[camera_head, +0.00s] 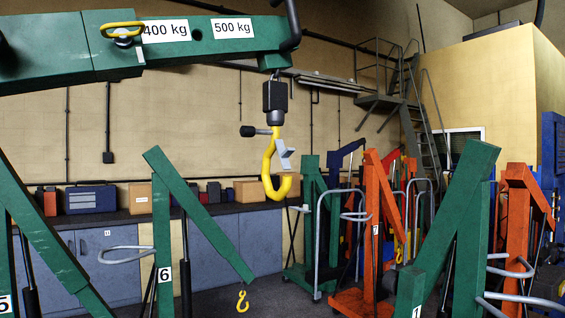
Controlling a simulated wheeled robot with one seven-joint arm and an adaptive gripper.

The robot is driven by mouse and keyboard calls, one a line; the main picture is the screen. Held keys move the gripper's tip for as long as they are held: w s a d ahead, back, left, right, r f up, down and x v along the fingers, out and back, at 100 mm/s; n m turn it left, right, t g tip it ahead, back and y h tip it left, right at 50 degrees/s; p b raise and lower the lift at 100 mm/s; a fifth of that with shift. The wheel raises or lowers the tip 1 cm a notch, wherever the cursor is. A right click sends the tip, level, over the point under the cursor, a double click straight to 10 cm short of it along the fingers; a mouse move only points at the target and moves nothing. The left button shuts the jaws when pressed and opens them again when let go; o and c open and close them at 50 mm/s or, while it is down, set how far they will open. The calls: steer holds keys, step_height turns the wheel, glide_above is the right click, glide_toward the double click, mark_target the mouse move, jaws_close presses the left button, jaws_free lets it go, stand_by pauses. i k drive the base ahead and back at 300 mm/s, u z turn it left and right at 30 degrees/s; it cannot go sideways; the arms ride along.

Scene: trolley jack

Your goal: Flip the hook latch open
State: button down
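A large yellow hook (268,165) hangs below a black swivel block (275,97) from the end of a green crane boom (225,45). Its curved tip points up on the right side. A light grey latch (284,153) sits at the hook's mouth, from the upper shank down toward the tip. Its lower end appears close to the tip; whether it touches cannot be told. A dark knob (248,131) sticks out left of the hook's neck. My gripper is not in view.
Green crane frames stand left (162,230) and right (470,220). An orange crane (374,220) and a small yellow hook (242,301) are lower behind. A workbench (110,217) with toolboxes lines the wall. The space right around the large hook looks clear.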

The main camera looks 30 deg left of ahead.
mark_target(284, 154)
steer(key=u, duration=0.55)
steer(key=k, duration=1.25)
steer(key=z, duration=0.45)
steer(key=i, duration=1.5)
steer(key=u, duration=0.75)
steer(key=i, duration=0.5)
steer(key=u, duration=0.5)
